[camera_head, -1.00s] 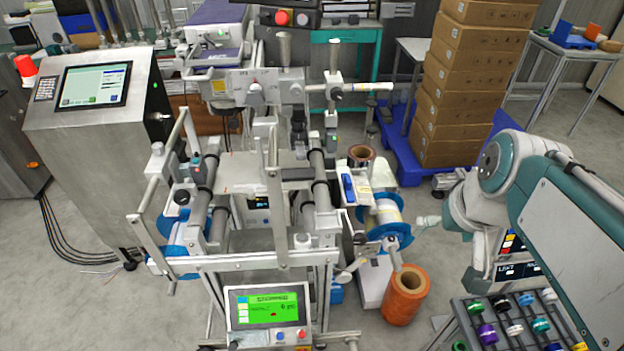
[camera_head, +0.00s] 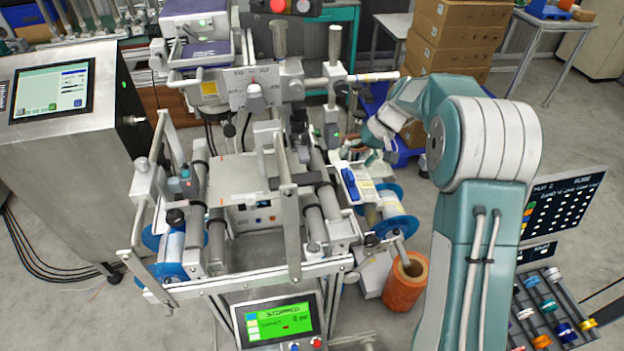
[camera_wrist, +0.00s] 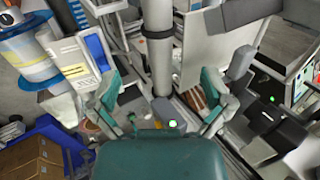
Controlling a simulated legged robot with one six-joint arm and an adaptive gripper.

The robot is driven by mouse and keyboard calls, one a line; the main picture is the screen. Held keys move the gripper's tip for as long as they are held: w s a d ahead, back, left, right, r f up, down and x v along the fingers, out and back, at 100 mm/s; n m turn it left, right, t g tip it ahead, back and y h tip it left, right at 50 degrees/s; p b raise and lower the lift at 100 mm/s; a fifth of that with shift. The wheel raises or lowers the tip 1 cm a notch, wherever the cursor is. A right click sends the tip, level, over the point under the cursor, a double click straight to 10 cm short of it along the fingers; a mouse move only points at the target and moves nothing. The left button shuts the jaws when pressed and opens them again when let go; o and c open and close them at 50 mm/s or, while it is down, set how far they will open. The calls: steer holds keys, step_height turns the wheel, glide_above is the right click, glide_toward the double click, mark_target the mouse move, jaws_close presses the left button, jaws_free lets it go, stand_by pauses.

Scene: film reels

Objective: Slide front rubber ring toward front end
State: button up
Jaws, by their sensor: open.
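In the wrist view, a grey roller (camera_wrist: 160,68) runs down the middle of the picture, between the spread teal fingers of my gripper (camera_wrist: 161,88). A black rubber ring (camera_wrist: 158,34) sits around this roller, beyond the fingertips. The fingers stand apart on either side, with nothing held. In the head view, my gripper (camera_head: 368,150) is small and partly hidden at the machine's right side, near the far part of the right-hand rollers (camera_head: 314,212). I cannot tell which ring there is the front one.
A white plate with a blue handle (camera_head: 348,183) and blue-flanged reels (camera_head: 395,222) lie beside the right rollers. A crossbar post (camera_head: 334,85) rises behind. An orange roll (camera_head: 405,283) stands on the floor. Cardboard boxes (camera_head: 450,45) are stacked at the back right.

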mark_target(330, 182)
steer(key=x, duration=0.4)
steer(key=w+x, duration=0.1)
steer(key=x, duration=0.2)
steer(key=w+x, duration=0.1)
steer(key=x, duration=0.3)
steer(key=shift+s+a+f, duration=0.1)
steer(key=shift+a+f, duration=0.1)
steer(key=shift+f, duration=0.15)
steer(key=shift+a+f, duration=0.2)
steer(key=shift+f, duration=0.3)
steer(key=shift+s, duration=0.1)
steer(key=c, duration=1.1)
